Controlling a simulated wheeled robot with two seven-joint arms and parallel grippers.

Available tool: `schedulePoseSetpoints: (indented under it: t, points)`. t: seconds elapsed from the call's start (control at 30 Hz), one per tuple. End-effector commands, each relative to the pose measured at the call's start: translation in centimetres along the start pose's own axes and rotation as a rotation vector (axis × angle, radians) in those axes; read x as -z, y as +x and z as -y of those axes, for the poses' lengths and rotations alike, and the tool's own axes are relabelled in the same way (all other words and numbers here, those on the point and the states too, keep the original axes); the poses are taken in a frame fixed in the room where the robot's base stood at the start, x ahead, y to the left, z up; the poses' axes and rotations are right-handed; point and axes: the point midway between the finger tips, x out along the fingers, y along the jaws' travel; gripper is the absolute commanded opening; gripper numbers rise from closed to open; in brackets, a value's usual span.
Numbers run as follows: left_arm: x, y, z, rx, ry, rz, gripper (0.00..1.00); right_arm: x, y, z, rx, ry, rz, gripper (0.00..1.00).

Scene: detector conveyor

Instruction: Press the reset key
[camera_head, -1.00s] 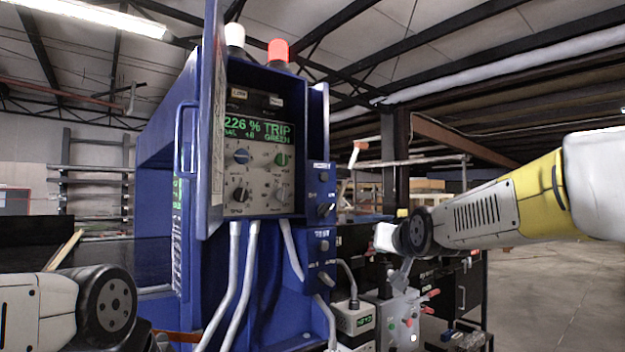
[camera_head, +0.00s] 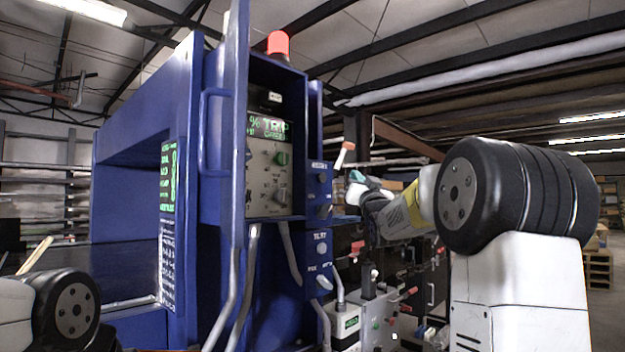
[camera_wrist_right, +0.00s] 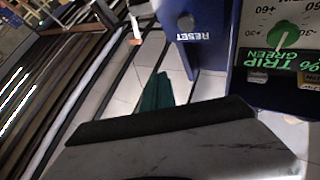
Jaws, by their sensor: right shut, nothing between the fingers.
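The reset box (camera_head: 311,196) is a small blue box on the right side of the blue cabinet. Its reset key (camera_head: 322,178) is a small dark button under the label. In the right wrist view the picture is upside down, and the key (camera_wrist_right: 186,22) is a dark round button above the RESET label (camera_wrist_right: 195,37). My right gripper (camera_head: 357,177) is shut and empty, with teal fingertips. It is at about key height, to the right of the box, and looks apart from it. The teal tip also shows in the wrist view (camera_wrist_right: 157,92). My left gripper is out of view.
The cabinet display (camera_head: 268,128) reads TRIP, GREEN, and a red lamp (camera_head: 278,44) is on top. The open cabinet door (camera_head: 233,150) stands left of the panel. A test box (camera_head: 318,250) sits below the reset box. A grey box with cables (camera_head: 378,318) stands lower right.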

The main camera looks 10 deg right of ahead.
Motion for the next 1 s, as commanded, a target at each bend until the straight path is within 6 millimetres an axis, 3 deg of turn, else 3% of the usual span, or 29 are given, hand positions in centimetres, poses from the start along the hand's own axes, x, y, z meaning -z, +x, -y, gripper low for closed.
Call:
schedulePoseSetpoints:
  t: [0.27, 0.7, 1.0]
  points:
    - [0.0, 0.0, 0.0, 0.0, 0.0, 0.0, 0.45, -0.8, 1.0, 0.8, 0.001, 0.001, 0.002, 0.0]
    - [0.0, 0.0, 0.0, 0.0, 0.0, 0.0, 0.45, -3.8, 5.1, 3.7, 0.0, 0.001, 0.003, 0.0]
    - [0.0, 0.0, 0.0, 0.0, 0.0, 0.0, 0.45, -4.5, 6.1, 4.5, -0.001, 0.001, 0.002, 0.0]
